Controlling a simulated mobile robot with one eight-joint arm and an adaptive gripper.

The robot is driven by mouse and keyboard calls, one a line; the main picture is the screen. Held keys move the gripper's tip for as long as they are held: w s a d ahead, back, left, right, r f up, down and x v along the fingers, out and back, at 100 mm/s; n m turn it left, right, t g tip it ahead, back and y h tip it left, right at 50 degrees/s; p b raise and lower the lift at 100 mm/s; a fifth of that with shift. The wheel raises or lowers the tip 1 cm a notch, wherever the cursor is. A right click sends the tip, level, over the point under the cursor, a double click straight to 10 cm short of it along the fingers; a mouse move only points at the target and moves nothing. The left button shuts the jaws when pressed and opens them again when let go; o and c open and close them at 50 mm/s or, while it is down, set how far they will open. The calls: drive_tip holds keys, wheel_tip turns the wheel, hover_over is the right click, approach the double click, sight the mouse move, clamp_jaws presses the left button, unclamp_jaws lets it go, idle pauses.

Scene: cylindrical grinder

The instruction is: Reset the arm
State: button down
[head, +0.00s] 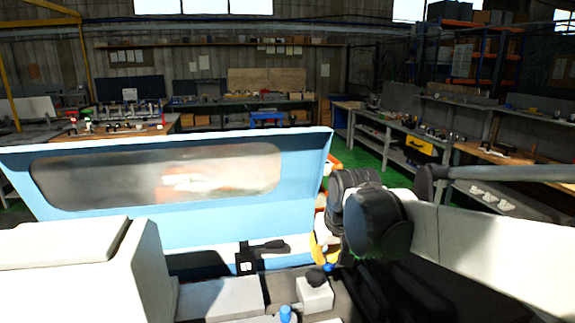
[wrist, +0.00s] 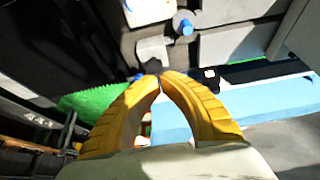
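My gripper (wrist: 160,79) has two curved yellow fingers. In the wrist view their tips meet, and I see nothing held between them. In the head view only a bit of yellow from my gripper (head: 320,246) shows, just right of the blue cover's lower right edge, mostly hidden behind my dark wrist joints. The grinder's light blue cover (head: 215,222) with its long window stands left of my gripper. In the wrist view the blue cover (wrist: 265,108) lies behind and right of the fingers.
A grey block with a black knob (head: 315,278) and a blue knob (head: 285,314) sit on the machine close below my gripper. A white housing (head: 85,270) is at the left front. Workbenches (head: 395,140) line the back and right, with green floor (head: 367,157) between.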

drive_tip(key=s+d+f+m+t+b, duration=0.1)
drive_tip(key=s+d+f+b, duration=0.2)
drive_tip(key=s, duration=0.8)
drive_tip(key=s+d+f+m+t+h+b, duration=0.1)
drive_tip(key=s+d+f+b, duration=0.2)
drive_tip(key=s+d+f, duration=0.4)
drive_tip(key=s+f, duration=0.1)
drive_tip(key=s, duration=0.3)
drive_tip(key=shift+s, duration=0.35)
drive_tip(key=shift+d, duration=0.15)
